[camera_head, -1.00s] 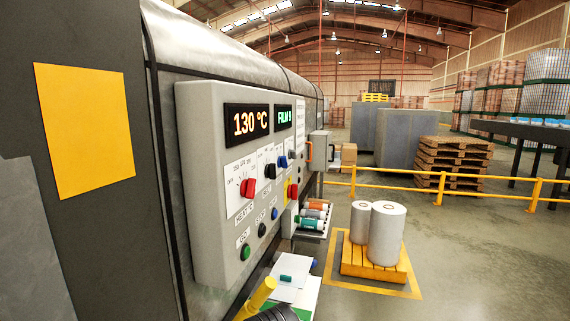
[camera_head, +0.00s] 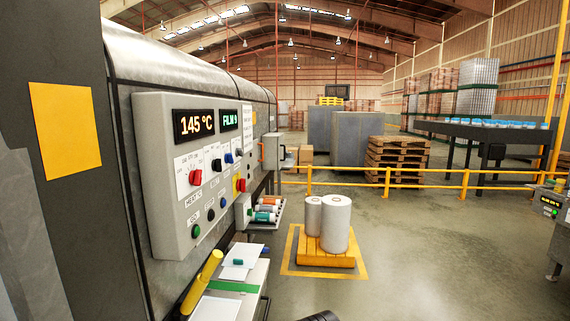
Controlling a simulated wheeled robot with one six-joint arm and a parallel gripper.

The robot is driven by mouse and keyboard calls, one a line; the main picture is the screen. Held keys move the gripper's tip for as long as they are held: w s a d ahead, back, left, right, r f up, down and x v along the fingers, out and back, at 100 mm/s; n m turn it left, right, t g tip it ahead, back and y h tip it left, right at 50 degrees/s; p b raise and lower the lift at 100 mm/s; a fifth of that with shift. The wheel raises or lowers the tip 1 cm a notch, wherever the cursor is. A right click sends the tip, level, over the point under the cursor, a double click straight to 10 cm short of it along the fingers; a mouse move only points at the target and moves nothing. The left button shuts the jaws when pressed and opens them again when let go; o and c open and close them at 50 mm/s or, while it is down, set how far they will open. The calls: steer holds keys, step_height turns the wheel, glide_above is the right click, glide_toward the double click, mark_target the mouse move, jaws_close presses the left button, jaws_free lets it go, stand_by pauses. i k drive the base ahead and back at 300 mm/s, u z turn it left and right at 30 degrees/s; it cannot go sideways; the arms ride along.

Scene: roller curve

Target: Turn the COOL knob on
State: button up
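A grey control panel (camera_head: 163,150) on the machine at left carries several knobs. A red knob (camera_head: 195,177) sits on a white dial above a HEAT label. To its right are a black knob (camera_head: 216,165) and a blue knob (camera_head: 229,158). The small labels under these two are too blurred to read, so I cannot tell surely which is COOL. The displays read 145 °C (camera_head: 194,124) and FILM 9 (camera_head: 229,120). My gripper's fingers are not in view; only a dark rounded part shows at the bottom edge, and I cannot tell what it is.
Below the panel are a shelf with a yellow handle (camera_head: 202,283) and white sheets, and a tray of coloured rolls (camera_head: 266,212). White rolls (camera_head: 337,224) stand on a yellow pallet (camera_head: 325,256). A yellow rail (camera_head: 430,186) crosses behind.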

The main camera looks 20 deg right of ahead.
mark_target(229, 158)
steer(key=z, duration=3.7)
steer(key=i, duration=0.15)
steer(key=u, duration=2.65)
steer(key=i, duration=0.9)
steer(key=u, duration=1)
steer(key=i, duration=0.85)
steer(key=u, duration=1)
